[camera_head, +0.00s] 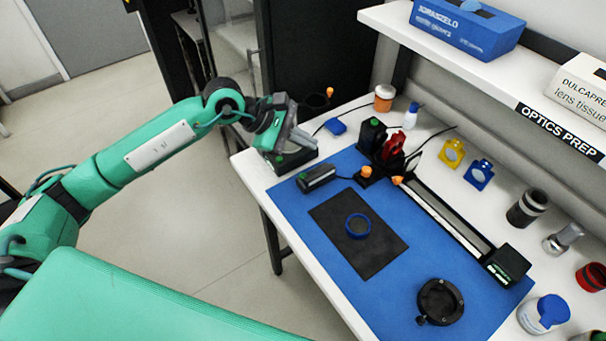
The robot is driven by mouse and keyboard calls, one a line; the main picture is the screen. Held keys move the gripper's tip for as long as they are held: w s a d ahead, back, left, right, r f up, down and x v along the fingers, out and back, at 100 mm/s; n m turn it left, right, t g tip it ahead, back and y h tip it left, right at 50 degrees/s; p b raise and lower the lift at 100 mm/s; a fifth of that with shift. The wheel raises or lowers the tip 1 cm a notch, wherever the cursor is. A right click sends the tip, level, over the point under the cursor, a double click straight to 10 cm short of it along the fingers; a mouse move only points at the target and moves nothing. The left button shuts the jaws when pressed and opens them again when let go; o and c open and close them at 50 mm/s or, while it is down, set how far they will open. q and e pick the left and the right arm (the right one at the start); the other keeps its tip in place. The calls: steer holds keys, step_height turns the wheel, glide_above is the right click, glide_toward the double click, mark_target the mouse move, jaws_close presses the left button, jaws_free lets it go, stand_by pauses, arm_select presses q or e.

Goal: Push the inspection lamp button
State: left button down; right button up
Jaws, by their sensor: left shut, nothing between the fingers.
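My left gripper (302,141) reaches in from the left over the bench's far left corner. Its fingers are shut and hold nothing. Just below it is a low dark box (297,159) with a small green spot that looks like a button (280,158). The gripper and wrist cover part of this box. I cannot tell whether the fingertips touch it, or for certain that it is the inspection lamp's. My right gripper is not in view.
A blue mat (400,285) covers much of the white bench. On it are a black pad (335,250) with a blue ring (358,226), a long rail (445,215) and a black ring mount (440,301). A shelf (440,55) overhangs the back. Bottles and mounts stand at right.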

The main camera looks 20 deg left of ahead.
mark_target(303, 176)
arm_select(q)
steer(key=shift+w+a+f+y, duration=0.2)
steer(key=shift+a+y, duration=0.1)
steer(key=shift+a, duration=0.25)
steer(key=shift+w+a+f+y, duration=0.15)
steer(key=shift+a+y, duration=0.15)
steer(key=shift+a, duration=0.2)
